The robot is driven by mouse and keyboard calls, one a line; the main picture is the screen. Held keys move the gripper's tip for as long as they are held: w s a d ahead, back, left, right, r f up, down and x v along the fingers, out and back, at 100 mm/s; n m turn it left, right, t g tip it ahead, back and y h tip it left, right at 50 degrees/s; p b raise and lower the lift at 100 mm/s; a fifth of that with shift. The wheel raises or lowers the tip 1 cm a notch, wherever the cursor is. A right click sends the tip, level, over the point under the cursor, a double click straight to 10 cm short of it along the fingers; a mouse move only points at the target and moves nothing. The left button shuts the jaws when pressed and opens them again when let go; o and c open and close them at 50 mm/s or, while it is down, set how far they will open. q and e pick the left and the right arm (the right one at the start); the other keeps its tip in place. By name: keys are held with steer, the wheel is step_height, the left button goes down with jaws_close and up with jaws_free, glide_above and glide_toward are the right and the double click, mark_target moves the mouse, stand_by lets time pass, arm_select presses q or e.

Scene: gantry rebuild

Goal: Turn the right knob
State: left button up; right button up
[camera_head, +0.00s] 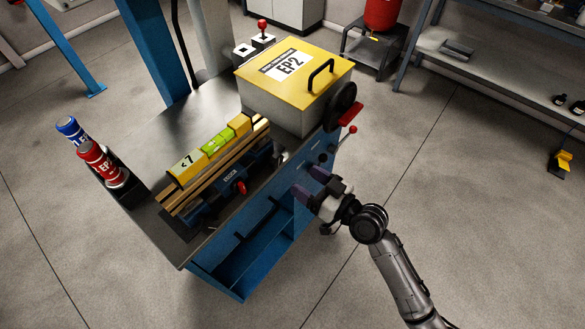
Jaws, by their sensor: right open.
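A blue workbench (150,150) stands in the middle of the head view. Small dark knobs show at its right side: one (323,157) lies just above my gripper, and another (333,148) is a little further up and right. Which one is the right knob I cannot tell for sure. My right gripper (311,182) is open beside the bench's right face, its two dark fingers pointing at the bench just below these knobs. I see nothing between the fingers; contact with the bench is unclear. My left gripper is not in view.
A yellow-lidded box (268,92) with a black handwheel (341,105) and red crank handle (350,113) stands above the gripper. A blue vise with a red knob (240,187) lies left. Red and blue cans (99,160) stand far left.

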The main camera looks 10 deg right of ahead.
steer(key=shift+v, duration=2.65)
